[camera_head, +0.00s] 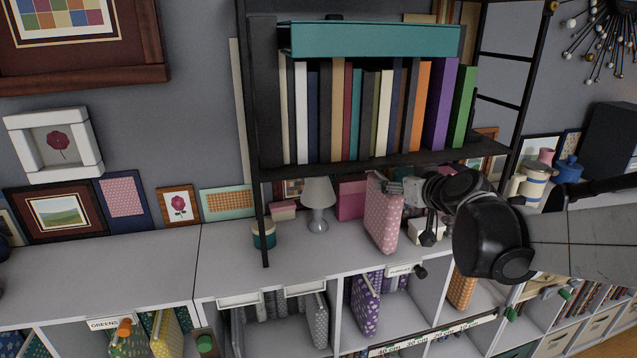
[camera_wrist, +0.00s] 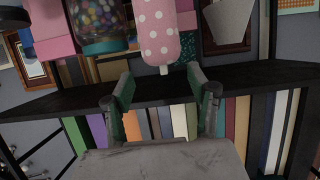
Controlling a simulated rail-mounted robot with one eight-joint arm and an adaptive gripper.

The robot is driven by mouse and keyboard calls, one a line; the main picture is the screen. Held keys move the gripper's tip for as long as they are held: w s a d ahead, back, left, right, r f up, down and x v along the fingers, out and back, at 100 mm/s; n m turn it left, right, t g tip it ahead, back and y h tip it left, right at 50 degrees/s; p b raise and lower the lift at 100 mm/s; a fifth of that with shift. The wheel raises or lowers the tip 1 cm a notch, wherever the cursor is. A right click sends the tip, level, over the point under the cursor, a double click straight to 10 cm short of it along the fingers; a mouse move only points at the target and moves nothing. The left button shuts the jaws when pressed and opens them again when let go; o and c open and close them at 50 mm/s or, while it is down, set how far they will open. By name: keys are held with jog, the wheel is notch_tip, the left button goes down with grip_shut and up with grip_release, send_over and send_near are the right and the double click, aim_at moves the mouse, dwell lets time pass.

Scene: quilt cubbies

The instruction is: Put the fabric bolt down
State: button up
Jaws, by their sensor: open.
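The fabric bolt (camera_head: 382,212) is pink with pale dots. It stands on end on the white cabinet top (camera_head: 150,262), under the black shelf, leaning slightly in the head view. My gripper (camera_head: 396,188) is open just right of the bolt's upper part. In the wrist view, the bolt (camera_wrist: 158,35) lies ahead of my gripper (camera_wrist: 159,75), lined up with the gap between the two spread fingers. Its near end is close to the fingertips, and I cannot tell if they touch it. The bolt's far end is cut off by the frame.
A black shelf (camera_head: 380,163) with a row of books hangs close above my gripper. A lamp (camera_head: 318,200) and a pink box (camera_head: 350,200) stand left of the bolt. Cubbies with fabric bolts (camera_head: 366,302) lie below. The cabinet top is clear at the left.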

aim_at(386, 178)
jog(key=shift+a+p+x, duration=0.15)
jog(key=shift+a+x, duration=0.05)
jog(key=shift+x, duration=0.7)
jog(key=shift+a+p+x, duration=0.15)
jog(key=shift+a+x, duration=0.05)
jog(key=shift+x, duration=1.5)
jog(key=shift+f, duration=0.1)
grip_shut()
